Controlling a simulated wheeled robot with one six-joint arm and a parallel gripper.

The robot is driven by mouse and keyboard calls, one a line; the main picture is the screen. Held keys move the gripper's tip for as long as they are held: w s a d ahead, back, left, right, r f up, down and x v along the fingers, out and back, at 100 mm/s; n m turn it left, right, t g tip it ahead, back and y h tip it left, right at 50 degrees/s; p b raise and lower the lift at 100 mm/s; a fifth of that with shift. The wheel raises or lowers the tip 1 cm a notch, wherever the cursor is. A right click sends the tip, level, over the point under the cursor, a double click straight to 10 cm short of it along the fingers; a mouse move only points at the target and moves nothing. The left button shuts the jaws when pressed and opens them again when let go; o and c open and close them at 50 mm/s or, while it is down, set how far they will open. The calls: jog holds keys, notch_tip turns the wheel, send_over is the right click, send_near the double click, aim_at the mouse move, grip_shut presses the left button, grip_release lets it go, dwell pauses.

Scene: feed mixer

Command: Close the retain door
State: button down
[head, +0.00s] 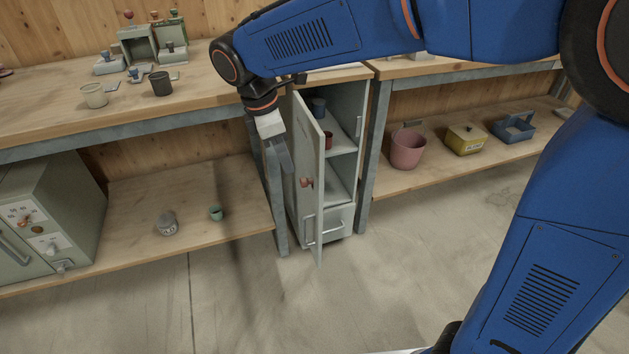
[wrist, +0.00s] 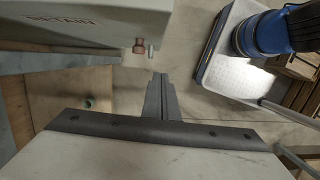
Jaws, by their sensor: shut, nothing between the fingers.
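The retain door (head: 312,150) is a tall pale grey panel on a narrow cabinet. It stands open, swung out towards me, with its hinge side at the cabinet's left. A reddish knob (head: 306,182) sits on its outer face. In the wrist view the door's face (wrist: 100,28) with RETAIN lettering fills the top left, and the knob (wrist: 139,46) sticks out from it. My gripper (head: 287,168) is left of the door, on its outer side, shut and empty. Its fingers (wrist: 160,80) point near the knob in the wrist view; I cannot tell whether they touch the door.
Bench legs stand close on both sides. A pink bucket (head: 407,149) is on the right shelf; a grey-green machine (head: 45,220) is at left. The front floor is clear.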

jog(key=w+d+f, duration=0.2)
jog(key=d+f, duration=0.3)
jog(key=f, duration=0.5)
jog(key=shift+d, duration=0.25)
dwell(0.4)
